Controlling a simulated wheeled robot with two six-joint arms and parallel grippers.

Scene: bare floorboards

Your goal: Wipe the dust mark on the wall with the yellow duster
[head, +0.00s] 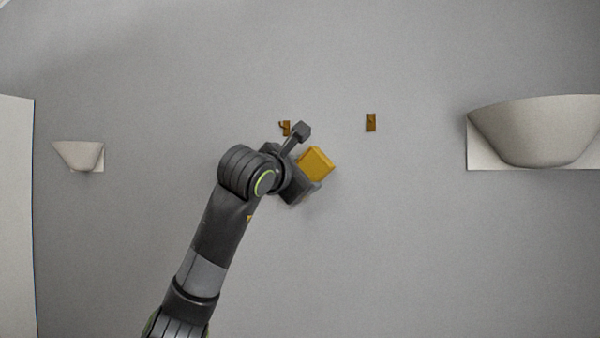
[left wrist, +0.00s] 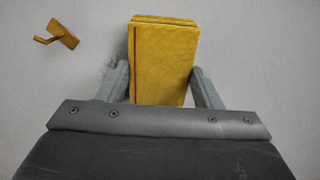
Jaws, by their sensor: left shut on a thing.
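The yellow duster (head: 316,163) is a block held in my left gripper (head: 306,174), up at the grey wall. In the left wrist view the duster (left wrist: 163,65) sits between the two fingers, which are shut on it. Its far end is close to the wall; I cannot tell whether it touches. A faint dark smudge (left wrist: 112,72), likely the dust mark, shows on the wall just left of the duster, partly hidden by the left finger. In the head view I cannot make the mark out. My right gripper is not in view.
A brown wall plate with a hook (head: 286,128) is just above my left gripper; it also shows in the left wrist view (left wrist: 62,35). Another brown plate (head: 370,122) is to its right. Pale wall fixtures stand out at left (head: 80,155) and right (head: 535,130). The wall below is bare.

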